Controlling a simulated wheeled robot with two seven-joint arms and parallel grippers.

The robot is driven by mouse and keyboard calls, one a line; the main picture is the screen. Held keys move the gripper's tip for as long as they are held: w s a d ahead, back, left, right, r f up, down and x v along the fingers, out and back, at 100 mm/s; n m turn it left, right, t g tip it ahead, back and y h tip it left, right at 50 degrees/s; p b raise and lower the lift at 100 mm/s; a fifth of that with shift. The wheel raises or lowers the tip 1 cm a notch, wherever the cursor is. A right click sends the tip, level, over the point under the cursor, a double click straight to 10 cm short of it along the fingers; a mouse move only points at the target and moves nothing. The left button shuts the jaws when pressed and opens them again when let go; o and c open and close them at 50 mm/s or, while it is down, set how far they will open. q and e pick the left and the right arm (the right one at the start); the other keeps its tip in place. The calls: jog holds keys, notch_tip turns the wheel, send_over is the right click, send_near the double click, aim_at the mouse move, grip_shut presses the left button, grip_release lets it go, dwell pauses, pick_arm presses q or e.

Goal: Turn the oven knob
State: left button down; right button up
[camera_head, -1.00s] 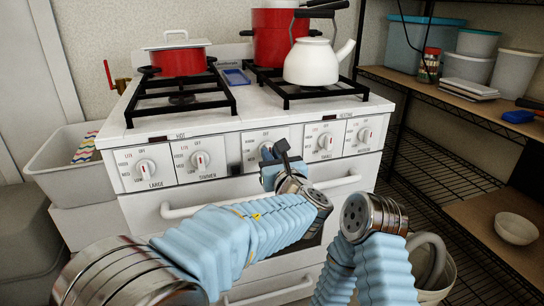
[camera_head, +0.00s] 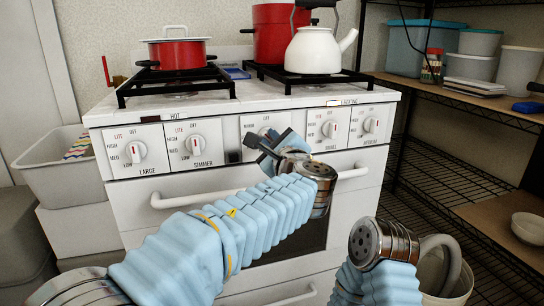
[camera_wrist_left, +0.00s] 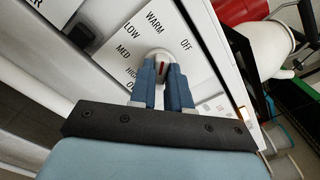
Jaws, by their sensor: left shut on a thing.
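The white oven (camera_head: 225,178) stands in front of me with a row of several knobs on its front panel. The middle knob (camera_wrist_left: 160,58) is white with a red mark. Its dial in the left wrist view reads OFF, WARM, LOW, MED and HIGH. My left gripper (camera_head: 268,142) is at this knob, and its blue fingers (camera_wrist_left: 164,80) are shut on the knob's two sides. In the head view the gripper hides most of the knob. My right arm's metal wrist (camera_head: 372,243) is low at the right, away from the oven, and its gripper is not visible.
Red pots (camera_head: 178,53) and a white kettle (camera_head: 313,50) stand on the stove grates. The oven door handle (camera_head: 205,196) runs below the panel. A wire shelf (camera_head: 450,165) stands at the right. A grey bin (camera_head: 50,170) is at the left.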

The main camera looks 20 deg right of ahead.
pick_arm(q)
jog(key=n+b, duration=0.4)
jog(key=shift+f+n, duration=0.3)
jog(key=shift+f, duration=0.05)
jog(key=shift+n+b, duration=1.85)
jog(key=shift+n, duration=0.45)
jog(key=shift+a+r, duration=0.1)
jog(key=c, duration=1.1)
grip_release()
jog(key=s, duration=0.4)
jog(key=s+b, duration=0.1)
jog(key=s, duration=0.9)
jog(key=shift+d, duration=0.25)
jog(key=shift+w, duration=0.1)
